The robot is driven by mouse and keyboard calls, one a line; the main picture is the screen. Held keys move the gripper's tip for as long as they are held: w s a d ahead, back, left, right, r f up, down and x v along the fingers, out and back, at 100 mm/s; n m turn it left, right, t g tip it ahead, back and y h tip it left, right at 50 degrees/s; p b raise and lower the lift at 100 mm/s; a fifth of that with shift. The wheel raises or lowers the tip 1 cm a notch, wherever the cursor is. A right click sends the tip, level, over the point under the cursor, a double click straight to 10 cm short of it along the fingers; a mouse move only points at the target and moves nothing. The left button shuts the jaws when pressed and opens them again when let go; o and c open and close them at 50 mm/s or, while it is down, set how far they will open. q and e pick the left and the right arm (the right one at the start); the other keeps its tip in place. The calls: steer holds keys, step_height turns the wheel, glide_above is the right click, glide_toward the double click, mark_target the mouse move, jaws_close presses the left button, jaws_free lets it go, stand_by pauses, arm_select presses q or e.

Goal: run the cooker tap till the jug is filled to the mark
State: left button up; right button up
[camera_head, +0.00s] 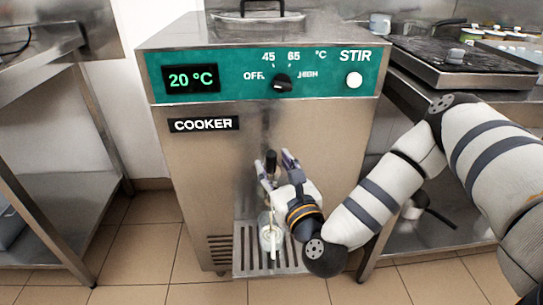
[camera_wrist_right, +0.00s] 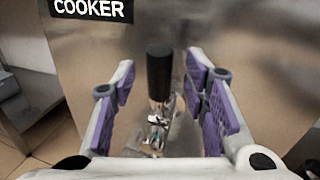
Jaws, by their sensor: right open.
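The cooker (camera_head: 190,160) is a steel cabinet with a green panel reading 20 °C. Its tap has a black upright handle (camera_head: 271,162), which also stands between my fingers in the right wrist view (camera_wrist_right: 160,75). My right gripper (camera_head: 274,165) is open around the tap handle, with a gap on both sides. The jug (camera_head: 271,238) is a clear vessel with a pale handle on the drip tray under the tap. My gripper and wrist partly hide it. Its mark and liquid level are too small to tell. My left gripper is out of view.
The slotted drip tray (camera_head: 243,262) juts out at the cooker's foot. A steel table (camera_head: 50,50) stands at the left. At the right, a steel bench carries a dark-topped unit (camera_head: 450,60). The tiled floor in front is clear.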

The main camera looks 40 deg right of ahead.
mark_target(270, 151)
steer(key=shift+x, duration=1.4)
jaws_close()
steer(key=shift+w+d+r+p, duration=0.15)
steer(key=shift+r+p, duration=0.15)
steer(key=shift+w+d+r+m+g+y+p, duration=0.15)
steer(key=shift+w+d+g+p, duration=0.05)
steer(key=shift+w+g+p, duration=0.25)
steer(key=shift+w+d+r+m+g+y+p, duration=0.15)
steer(key=shift+w+d+g+p, duration=0.15)
steer(key=shift+g, duration=0.25)
steer(key=shift+w+d+f+g, duration=0.1)
steer(key=shift+w+f+g, duration=0.2)
steer(key=shift+g, duration=0.1)
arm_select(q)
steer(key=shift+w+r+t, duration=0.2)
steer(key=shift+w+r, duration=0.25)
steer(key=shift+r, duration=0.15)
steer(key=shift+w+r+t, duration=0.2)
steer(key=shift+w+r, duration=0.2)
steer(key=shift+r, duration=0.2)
arm_select(e)
steer(key=shift+f, duration=0.1)
jaws_free()
